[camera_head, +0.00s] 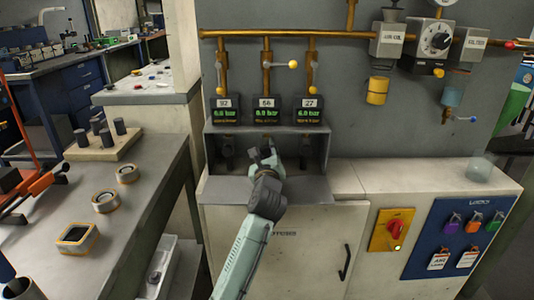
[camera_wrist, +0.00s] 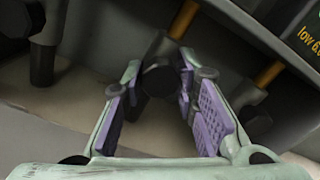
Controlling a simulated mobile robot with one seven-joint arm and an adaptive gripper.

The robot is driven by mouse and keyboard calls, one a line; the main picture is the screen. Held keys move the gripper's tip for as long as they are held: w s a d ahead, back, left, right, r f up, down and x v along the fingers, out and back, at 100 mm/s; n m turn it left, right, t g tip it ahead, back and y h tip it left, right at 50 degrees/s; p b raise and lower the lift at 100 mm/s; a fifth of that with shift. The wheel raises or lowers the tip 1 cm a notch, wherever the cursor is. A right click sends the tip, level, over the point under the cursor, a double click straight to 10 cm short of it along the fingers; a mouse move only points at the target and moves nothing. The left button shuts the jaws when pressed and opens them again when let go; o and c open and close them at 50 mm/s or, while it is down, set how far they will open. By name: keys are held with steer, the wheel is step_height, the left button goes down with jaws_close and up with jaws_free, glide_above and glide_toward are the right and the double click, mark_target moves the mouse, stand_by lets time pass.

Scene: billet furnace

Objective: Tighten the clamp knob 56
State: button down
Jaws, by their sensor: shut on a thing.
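Three display boxes hang over an open-fronted grey recess; the middle one (camera_head: 266,110) appears to read 56, above the middle clamp. My gripper (camera_head: 266,157) reaches into the recess below that box. In the wrist view, the dark round knob (camera_wrist: 158,80) of the middle clamp sits between the purple-padded fingers, which are shut on it. A copper-coloured pipe (camera_wrist: 183,18) runs into the clamp above it. In the head view my gripper mostly hides this knob. The turn of the knob cannot be told.
Similar dark clamps stand at the left (camera_head: 227,148) and right (camera_head: 304,158) in the recess, close beside my gripper. The recess walls and shelf (camera_head: 225,190) surround it. A cabinet door with a black handle (camera_head: 346,262) is below. A workbench (camera_head: 120,225) stands to the left.

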stand_by(0.3)
steer(key=c, duration=1.2)
jaws_free()
steer(key=shift+c, duration=0.2)
steer(key=s, duration=1.2)
